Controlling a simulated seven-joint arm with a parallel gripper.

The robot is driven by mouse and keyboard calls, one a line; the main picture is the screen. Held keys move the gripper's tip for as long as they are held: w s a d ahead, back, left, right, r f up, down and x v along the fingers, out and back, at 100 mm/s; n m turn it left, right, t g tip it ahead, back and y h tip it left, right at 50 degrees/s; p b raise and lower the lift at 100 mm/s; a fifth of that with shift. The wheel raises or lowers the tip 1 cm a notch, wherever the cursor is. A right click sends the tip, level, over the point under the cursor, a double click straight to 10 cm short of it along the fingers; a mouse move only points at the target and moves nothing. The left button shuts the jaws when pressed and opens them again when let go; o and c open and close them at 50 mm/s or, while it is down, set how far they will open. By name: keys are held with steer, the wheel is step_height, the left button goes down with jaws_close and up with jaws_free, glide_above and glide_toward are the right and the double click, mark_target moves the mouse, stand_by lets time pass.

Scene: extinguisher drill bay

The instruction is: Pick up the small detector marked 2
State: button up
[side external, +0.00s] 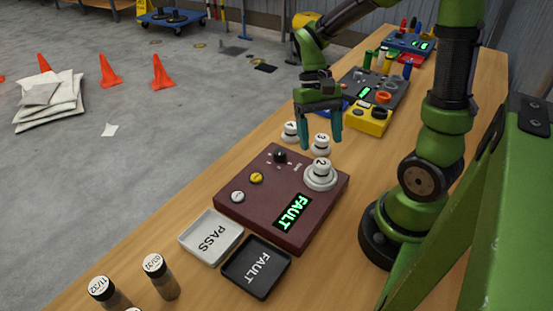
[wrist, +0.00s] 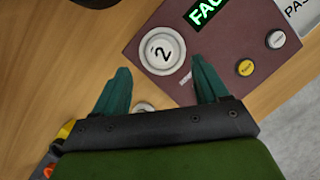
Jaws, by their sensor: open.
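The small white detector marked 2 (side external: 320,169) sits on the round white base of the maroon test box (side external: 262,222). In the wrist view the detector marked 2 (wrist: 161,52) lies ahead of the fingertips, a little left of the midline between them. My gripper (side external: 320,138) is open and empty, with teal fingers pointing down, above and beyond the box; it also shows in the wrist view (wrist: 160,78). Two more small white detectors, marked 3 (side external: 320,143) and apparently 4 (side external: 290,131), stand on the bench behind the box, close to the fingers.
A white PASS tray (side external: 190,240) and a black FAULT tray (side external: 230,271) lie in front of the box, whose green display (side external: 291,214) reads FAULT. Labelled vials (side external: 160,274) stand near the front edge. Coloured devices (side external: 372,112) fill the bench behind my gripper.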

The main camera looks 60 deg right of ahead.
mark_target(323, 163)
steer(key=x, duration=0.7)
steer(key=shift+s+a, duration=0.1)
steer(key=c, duration=1.3)
